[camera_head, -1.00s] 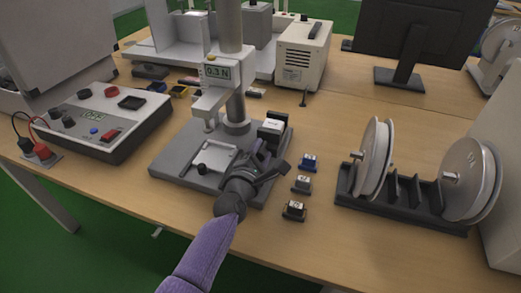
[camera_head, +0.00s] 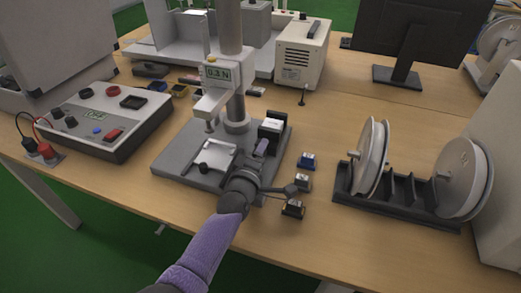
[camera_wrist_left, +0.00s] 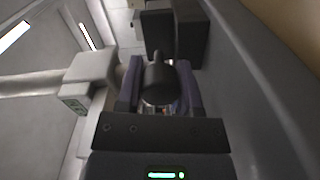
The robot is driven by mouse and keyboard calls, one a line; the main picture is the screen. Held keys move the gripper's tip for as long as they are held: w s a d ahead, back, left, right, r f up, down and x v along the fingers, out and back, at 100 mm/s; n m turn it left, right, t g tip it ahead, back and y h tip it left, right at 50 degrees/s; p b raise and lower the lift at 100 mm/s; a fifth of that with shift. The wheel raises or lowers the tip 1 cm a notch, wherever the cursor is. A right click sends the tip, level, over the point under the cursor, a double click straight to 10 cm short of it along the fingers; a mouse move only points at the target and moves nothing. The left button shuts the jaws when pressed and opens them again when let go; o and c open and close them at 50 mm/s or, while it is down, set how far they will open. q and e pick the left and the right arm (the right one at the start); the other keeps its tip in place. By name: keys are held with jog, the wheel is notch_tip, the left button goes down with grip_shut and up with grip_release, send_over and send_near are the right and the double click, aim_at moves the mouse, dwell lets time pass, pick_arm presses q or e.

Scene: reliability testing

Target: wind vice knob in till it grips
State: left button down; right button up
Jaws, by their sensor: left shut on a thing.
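The black vice (camera_head: 273,131) stands at the right rear of the grey test-stand base, with a pale block visible in it. In the left wrist view its dark jaws (camera_wrist_left: 190,35) are ahead of the fingers. My left gripper (camera_head: 261,148) reaches the vice from the front. In the left wrist view my left gripper (camera_wrist_left: 158,90) has its purple fingers on either side of a dark round knob (camera_wrist_left: 157,78), shut on it. The knob is hidden behind the gripper in the head view. Whether the vice jaws press on the block cannot be told. My right gripper is out of view.
The test-stand column (camera_head: 233,60) rises left of the vice, its display reading about 0.3 N. Small blocks (camera_head: 307,161) lie right of the base. A spool rack (camera_head: 400,205) is farther right, and a control box (camera_head: 98,118) is at left.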

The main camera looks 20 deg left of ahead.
pick_arm(q)
jog(key=shift+f+m, duration=0.1)
jog(key=shift+m, duration=0.3)
jog(key=shift+c, duration=1.2)
grip_release()
jog(key=shift+s, duration=0.1)
